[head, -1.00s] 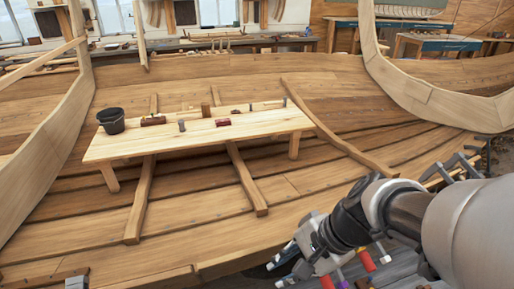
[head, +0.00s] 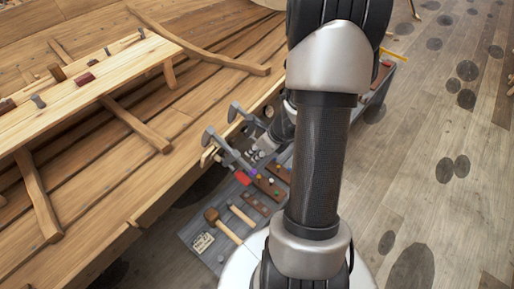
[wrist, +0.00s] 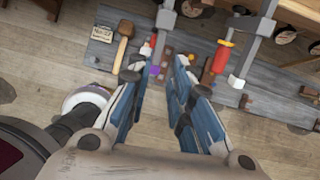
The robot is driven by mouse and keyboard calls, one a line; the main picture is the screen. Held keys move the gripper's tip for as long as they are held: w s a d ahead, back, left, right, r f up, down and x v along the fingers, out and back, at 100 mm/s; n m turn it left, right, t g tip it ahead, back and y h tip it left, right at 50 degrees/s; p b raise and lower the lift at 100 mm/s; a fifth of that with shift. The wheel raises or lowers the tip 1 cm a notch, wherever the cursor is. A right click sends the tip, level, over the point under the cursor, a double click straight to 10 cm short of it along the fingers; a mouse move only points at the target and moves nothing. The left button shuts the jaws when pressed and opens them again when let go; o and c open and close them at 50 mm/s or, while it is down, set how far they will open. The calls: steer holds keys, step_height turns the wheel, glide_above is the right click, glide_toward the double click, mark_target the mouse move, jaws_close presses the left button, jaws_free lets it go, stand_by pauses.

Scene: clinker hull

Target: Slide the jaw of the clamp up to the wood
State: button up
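Two grey bar clamps stand at the hull's edge, the nearer clamp (head: 212,141) and the farther clamp (head: 238,114) in the head view. In the wrist view one clamp (wrist: 166,18) shows at top centre, in line with my fingers, and the other clamp (wrist: 256,45) is to the right, with a red handle near it. The wood at the hull's edge (head: 190,158) runs beside them. My gripper (wrist: 158,64) is open, its two blue fingers apart with no clamp clearly held between them. In the head view my gripper is partly hidden by my arm.
Below lies a grey board (wrist: 285,104) with a mallet (wrist: 123,42), a label card (wrist: 103,34) and small coloured pieces. In the head view a bench (head: 130,66) stands on the hull at left. Open wooden floor (head: 440,190) lies at right.

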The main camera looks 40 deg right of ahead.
mark_target(243, 161)
steer(key=b+x, duration=0.8)
steer(key=x, duration=0.3)
steer(key=shift+w+a+f, duration=0.1)
steer(key=shift+f, duration=0.2)
steer(key=shift+w+f+b, duration=0.15)
steer(key=shift+f+b, duration=0.05)
steer(key=shift+b, duration=0.1)
steer(key=shift+w+r+p, duration=0.2)
steer(key=shift+w+p, duration=0.1)
steer(key=shift+c, duration=0.4)
steer(key=shift+w+a+r, duration=0.1)
steer(key=shift+w+r, duration=0.1)
steer(key=shift+w, duration=0.25)
steer(key=shift+s+f, duration=0.1)
steer(key=shift+f, duration=0.1)
steer(key=shift+s+f, duration=0.1)
steer(key=shift+s, duration=0.05)
steer(key=shift+s+b, duration=0.3)
steer(key=shift+s, duration=0.05)
steer(key=shift+o, duration=0.2)
